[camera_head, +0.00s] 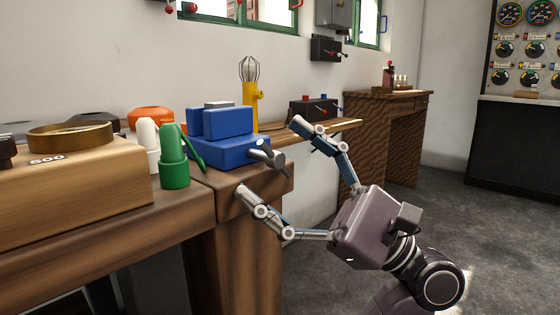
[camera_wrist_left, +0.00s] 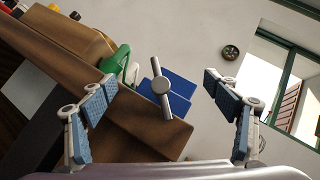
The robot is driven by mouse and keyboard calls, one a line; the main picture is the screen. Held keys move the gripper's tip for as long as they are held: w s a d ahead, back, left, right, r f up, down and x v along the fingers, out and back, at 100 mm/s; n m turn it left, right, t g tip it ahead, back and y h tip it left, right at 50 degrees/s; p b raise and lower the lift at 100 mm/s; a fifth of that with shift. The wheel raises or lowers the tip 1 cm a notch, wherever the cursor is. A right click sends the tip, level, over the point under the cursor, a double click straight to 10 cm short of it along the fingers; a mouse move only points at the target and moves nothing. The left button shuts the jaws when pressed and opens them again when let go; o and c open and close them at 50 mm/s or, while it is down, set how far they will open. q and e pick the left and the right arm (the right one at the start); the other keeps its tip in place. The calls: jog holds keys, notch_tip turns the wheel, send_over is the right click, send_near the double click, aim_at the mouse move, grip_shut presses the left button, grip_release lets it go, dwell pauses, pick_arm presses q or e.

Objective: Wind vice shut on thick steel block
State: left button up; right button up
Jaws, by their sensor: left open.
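The blue vice (camera_head: 229,152) stands at the right end of the wooden workbench. A grey block (camera_head: 219,104) shows at the top between its jaws; most of it is hidden, and I cannot tell whether both jaws touch it. The vice's grey bar handle (camera_head: 270,158) sticks out on the right. In the left wrist view the handle (camera_wrist_left: 161,86) is in front of the blue vice (camera_wrist_left: 181,104), slanted, between my fingers. My left gripper (camera_head: 272,160) is wide open around the handle's end, its fingers apart from it. It also shows in the left wrist view (camera_wrist_left: 158,84). My right gripper is not in view.
A green bottle (camera_head: 173,160) and a white one (camera_head: 149,140) stand left of the vice. A wooden box (camera_head: 75,190) with a brass ring (camera_head: 70,137) is further left. A yellow stand with a wire cage (camera_head: 250,102) is behind. Floor to the right is clear.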

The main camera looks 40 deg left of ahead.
pick_arm(q)
jog(key=v, duration=1.2)
